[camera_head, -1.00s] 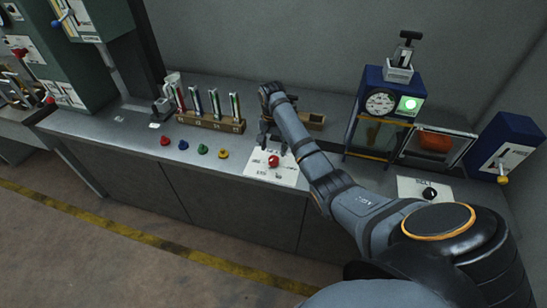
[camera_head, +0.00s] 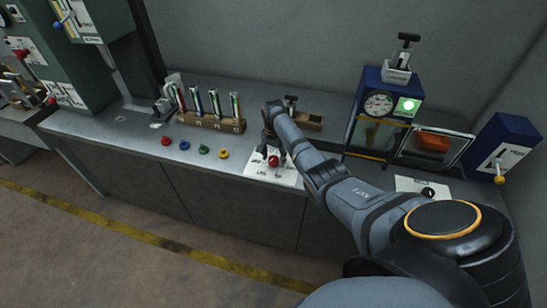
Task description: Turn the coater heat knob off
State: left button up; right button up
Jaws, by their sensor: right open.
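My right gripper (camera_head: 272,153) is open and points down at the red knob (camera_head: 273,161) on a white labelled plate (camera_head: 258,169), with its fingers around or just above the knob. I cannot tell whether they touch it. A black knob (camera_head: 428,192) sits on another white plate (camera_head: 405,184) at the right, partly behind my right arm. The labels are too small to read, so I cannot tell which knob is the coater heat knob. My left gripper is not in view.
A blue machine (camera_head: 380,106) with a dial and a lit green light stands at the back right. A blue box (camera_head: 505,140) with a yellow-tipped lever is at far right. Vials in a wooden rack (camera_head: 212,122) and coloured knobs (camera_head: 203,149) are left on the bench.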

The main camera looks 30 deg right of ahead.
jog(key=shift+f, duration=0.1)
jog(key=c, duration=1.2)
